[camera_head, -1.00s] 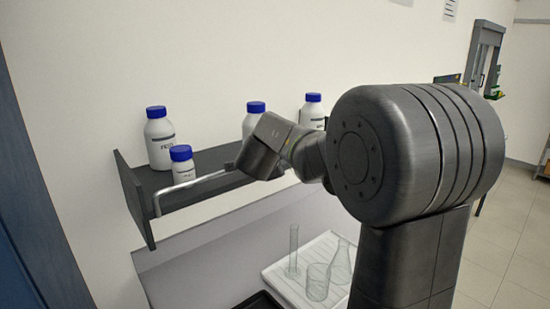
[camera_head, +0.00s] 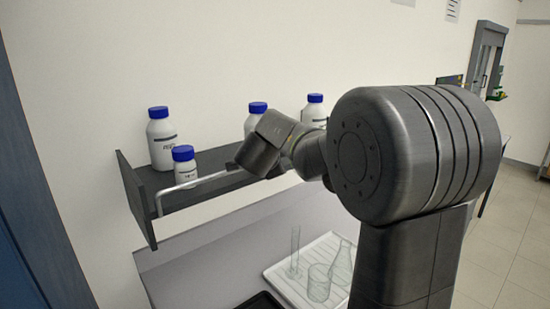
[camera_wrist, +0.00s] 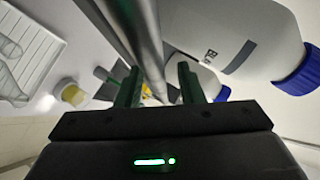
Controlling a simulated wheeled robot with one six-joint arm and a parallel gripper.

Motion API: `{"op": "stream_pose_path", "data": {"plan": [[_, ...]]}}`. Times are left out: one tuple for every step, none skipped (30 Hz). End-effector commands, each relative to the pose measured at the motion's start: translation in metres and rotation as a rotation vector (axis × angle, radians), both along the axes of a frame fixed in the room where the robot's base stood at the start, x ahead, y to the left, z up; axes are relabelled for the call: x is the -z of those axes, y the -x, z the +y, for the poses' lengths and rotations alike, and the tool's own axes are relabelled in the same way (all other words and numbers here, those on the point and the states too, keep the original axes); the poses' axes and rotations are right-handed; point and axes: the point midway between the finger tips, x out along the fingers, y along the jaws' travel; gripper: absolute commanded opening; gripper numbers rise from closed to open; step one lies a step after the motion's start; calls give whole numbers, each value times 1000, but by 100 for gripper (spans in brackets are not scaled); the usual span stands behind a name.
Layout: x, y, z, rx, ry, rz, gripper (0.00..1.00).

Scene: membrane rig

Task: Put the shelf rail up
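The shelf rail (camera_head: 200,182) is a thin silver bar with a bent left end, running along the front of the dark shelf (camera_head: 135,200). Its right part is hidden behind my wrist in the head view. In the wrist view the rail (camera_wrist: 140,35) runs from the top down between the two fingers of my gripper (camera_wrist: 158,70). The fingers stand apart on either side of it, with gaps showing, so my gripper looks open around the rail. The fingertips are hidden in the head view.
White bottles with blue caps stand on the shelf, a tall one (camera_head: 161,140) and a small one (camera_head: 185,168) at the left, others (camera_head: 314,110) behind my arm. Below are a white tray (camera_head: 285,285) with clear glassware (camera_head: 319,283) and a dark tray (camera_head: 262,301).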

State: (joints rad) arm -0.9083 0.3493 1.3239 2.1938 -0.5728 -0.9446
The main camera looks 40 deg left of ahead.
Motion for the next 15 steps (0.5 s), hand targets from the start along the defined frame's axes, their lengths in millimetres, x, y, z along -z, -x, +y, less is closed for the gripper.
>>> {"op": "stream_pose_path", "data": {"plan": [[0,0,0,0,0,0,34],[0,0,0,0,0,0,34],[0,0,0,0,0,0,34],[0,0,0,0,0,0,34],[0,1,0,0,0,0,34],[-1,2,-1,0,0,0,34],[-2,4,-1,-1,-1,0,34],[-3,6,-2,-1,-1,0,34],[-4,10,-3,-2,-1,-1,34],[-6,13,-5,-3,-2,-1,34],[-8,17,-6,-2,-1,0,34],[-10,22,-9,-2,-2,-2,34],[-13,27,-11,-2,-3,-2,34],[-15,33,-13,-3,-2,-2,34],[-19,40,-16,-3,-2,-2,34]]}}
